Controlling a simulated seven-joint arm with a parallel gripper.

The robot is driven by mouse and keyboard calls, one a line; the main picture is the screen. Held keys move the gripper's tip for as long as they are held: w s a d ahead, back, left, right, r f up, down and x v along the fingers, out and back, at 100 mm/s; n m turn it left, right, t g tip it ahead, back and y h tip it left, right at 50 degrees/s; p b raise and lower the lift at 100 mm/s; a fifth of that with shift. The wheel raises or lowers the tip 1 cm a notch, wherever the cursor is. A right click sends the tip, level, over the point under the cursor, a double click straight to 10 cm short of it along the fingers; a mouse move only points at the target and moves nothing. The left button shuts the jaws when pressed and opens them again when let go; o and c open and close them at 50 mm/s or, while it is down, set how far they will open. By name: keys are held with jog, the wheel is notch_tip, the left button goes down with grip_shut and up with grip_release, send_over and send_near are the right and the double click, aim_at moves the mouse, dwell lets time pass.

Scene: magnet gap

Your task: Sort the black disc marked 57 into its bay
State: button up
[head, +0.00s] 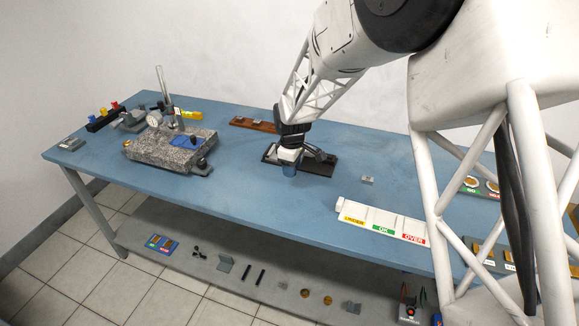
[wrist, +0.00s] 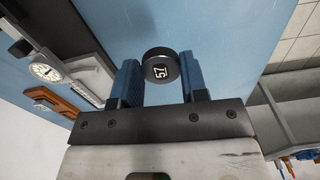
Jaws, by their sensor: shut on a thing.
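The black disc marked 57 (wrist: 160,67) shows in the wrist view between the two blue fingers of my gripper (wrist: 159,80). The gripper is shut on the disc, with its white number facing the wrist camera. In the head view my gripper (head: 289,169) is over the middle of the blue table, in front of a black fixture; the disc cannot be made out there. The white bay tray (head: 365,209) stands at the table's front edge, right of my gripper. Its labels read yellow UNDER (head: 354,220), green OK (head: 381,229) and red OVER (head: 413,239).
A black fixture (head: 321,166) lies right by my gripper. A small grey block (head: 367,180) lies between it and the tray. A granite plate (head: 150,152) with a dial stand is at left, and a brown wooden rack (head: 240,123) behind. The front middle of the table (head: 260,200) is clear.

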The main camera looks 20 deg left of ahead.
jog(key=d, duration=1.1)
jog(key=shift+s+d+r, duration=0.15)
jog(key=shift+s+d, duration=0.1)
jog(key=shift+d, duration=0.15)
send_over(359, 211)
jog(key=shift+d, duration=0.1)
jog(key=shift+f, duration=0.2)
jog(key=shift+f, duration=2.6)
jog(key=shift+f, duration=0.2)
jog(key=o, duration=1.2)
jog(key=c, duration=0.6)
jog(key=shift+o, duration=0.2)
